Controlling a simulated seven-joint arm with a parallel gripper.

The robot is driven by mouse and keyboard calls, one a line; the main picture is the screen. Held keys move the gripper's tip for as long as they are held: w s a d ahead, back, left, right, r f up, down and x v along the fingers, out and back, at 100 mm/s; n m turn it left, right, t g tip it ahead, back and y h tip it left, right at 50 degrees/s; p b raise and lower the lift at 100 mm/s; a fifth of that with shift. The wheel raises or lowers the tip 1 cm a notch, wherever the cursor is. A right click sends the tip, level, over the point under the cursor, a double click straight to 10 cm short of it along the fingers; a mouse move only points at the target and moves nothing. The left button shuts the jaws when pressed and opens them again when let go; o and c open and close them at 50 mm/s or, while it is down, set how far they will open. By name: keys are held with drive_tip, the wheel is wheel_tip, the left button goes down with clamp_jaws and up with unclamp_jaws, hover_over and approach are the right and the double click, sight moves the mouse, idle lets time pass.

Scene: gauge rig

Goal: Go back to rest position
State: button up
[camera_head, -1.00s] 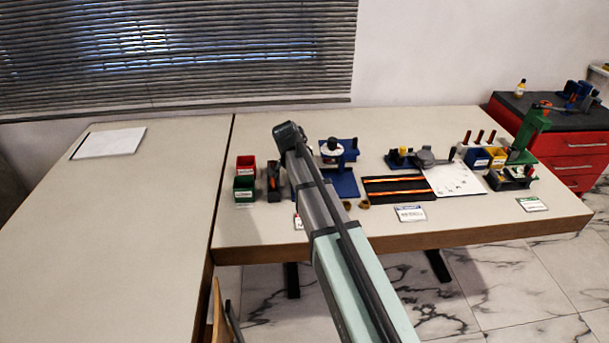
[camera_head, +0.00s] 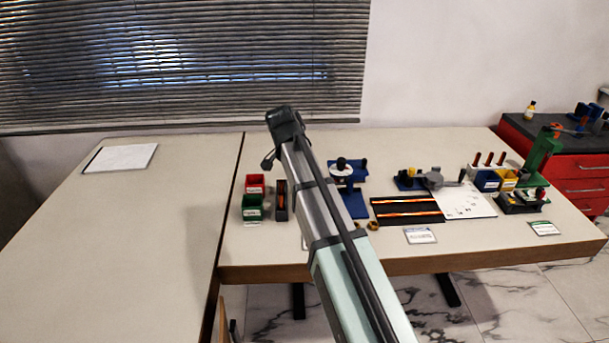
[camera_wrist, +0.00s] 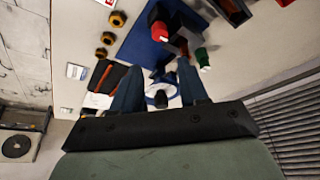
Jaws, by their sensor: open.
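My gripper (camera_wrist: 160,80) shows in the wrist view with two dark blue fingers spread apart and nothing held between them. In the head view, my arm reaches over the near edge of the table, and its gripper cannot be made out. The blue rig (camera_head: 350,188) with a white round top stands on the table just right of my arm. In the wrist view, a blue plate (camera_wrist: 145,42) lies beyond the fingers. A red block (camera_wrist: 160,30) and a green piece (camera_wrist: 202,58) are by it. A dark knob over a white disc (camera_wrist: 161,98) appears between the fingers.
Red (camera_head: 255,183) and green (camera_head: 251,205) bins stand left of my arm. A black tray with orange strips (camera_head: 407,209), a white sheet (camera_head: 468,203) and a green stand (camera_head: 541,160) are to the right. The left table (camera_head: 110,240) is clear except for a paper pad (camera_head: 122,157).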

idle(0.3)
drive_tip(key=s+d+f+g+y, duration=0.1)
drive_tip(key=s+d+f+g, duration=0.15)
drive_tip(key=s+f, duration=0.95)
drive_tip(key=s+d+f+g+y, duration=0.15)
drive_tip(key=s+f+g, duration=0.25)
drive_tip(key=s+f, duration=0.8)
drive_tip(key=s+d+f+n+g, duration=0.1)
drive_tip(key=s+d+f+n, duration=0.15)
drive_tip(key=s+f, duration=0.5)
drive_tip(key=s+d+f+n+g, duration=0.1)
drive_tip(key=s+d+f+n, duration=0.2)
drive_tip(key=f, duration=0.7)
drive_tip(key=s+d+f+n+g, duration=0.1)
drive_tip(key=s+d+f+n, duration=0.2)
drive_tip(key=s+f, duration=1.1)
drive_tip(key=s, duration=0.2)
drive_tip(key=shift+s+d+f, duration=0.2)
drive_tip(key=shift+s+d, duration=0.15)
drive_tip(key=shift+s, duration=0.05)
